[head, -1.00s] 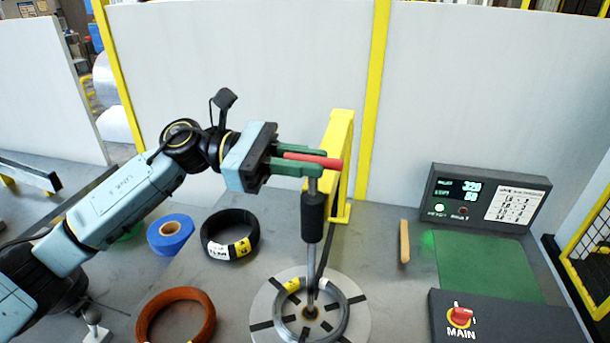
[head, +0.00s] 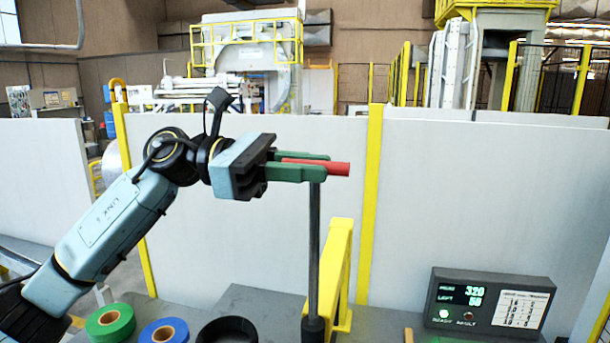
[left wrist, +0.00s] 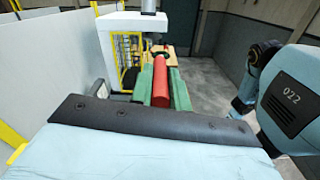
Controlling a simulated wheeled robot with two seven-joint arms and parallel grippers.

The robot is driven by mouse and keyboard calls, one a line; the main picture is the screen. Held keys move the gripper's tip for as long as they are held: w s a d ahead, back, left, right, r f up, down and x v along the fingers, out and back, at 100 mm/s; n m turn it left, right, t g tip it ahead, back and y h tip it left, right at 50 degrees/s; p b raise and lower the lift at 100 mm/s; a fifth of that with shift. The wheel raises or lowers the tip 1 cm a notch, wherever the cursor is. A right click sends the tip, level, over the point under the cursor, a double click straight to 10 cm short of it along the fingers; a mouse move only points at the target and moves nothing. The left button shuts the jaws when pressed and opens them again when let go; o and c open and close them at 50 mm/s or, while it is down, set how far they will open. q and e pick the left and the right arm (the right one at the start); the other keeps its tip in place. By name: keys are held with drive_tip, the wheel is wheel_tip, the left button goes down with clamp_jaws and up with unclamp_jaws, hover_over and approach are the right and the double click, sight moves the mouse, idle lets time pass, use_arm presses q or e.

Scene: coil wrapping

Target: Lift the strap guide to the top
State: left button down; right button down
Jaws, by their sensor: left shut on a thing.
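The strap guide shows as a red handle (head: 339,169) on a grey upright rod (head: 314,240). The rod runs down into a black sleeve (head: 313,328) at the bottom edge of the head view. My left gripper (head: 318,171) has its green fingers shut on the red handle, well above the sleeve and above the top of the yellow bracket (head: 338,262). In the left wrist view the red handle (left wrist: 161,85) lies between the green fingers. The lower end of the guide is out of view. My right gripper is in neither view.
A green roll (head: 108,322), a blue roll (head: 163,331) and a black coil (head: 227,332) lie at the bottom left. A display box (head: 488,299) stands at the right. A pale partition wall (head: 250,200) with yellow posts stands behind; the air above the handle is clear.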

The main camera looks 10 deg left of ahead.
use_arm(q)
drive_tip(key=shift+a+r, duration=0.1)
drive_tip(key=shift+r, duration=0.35)
drive_tip(key=c, duration=1.6)
unclamp_jaws()
drive_tip(key=shift+o, duration=1.2)
drive_tip(key=shift+f, duration=0.15)
drive_tip(key=shift+a+f, duration=0.15)
drive_tip(key=shift+a, duration=0.3)
drive_tip(key=a+b, duration=0.3)
drive_tip(key=a, duration=0.9)
drive_tip(key=shift+a, duration=0.2)
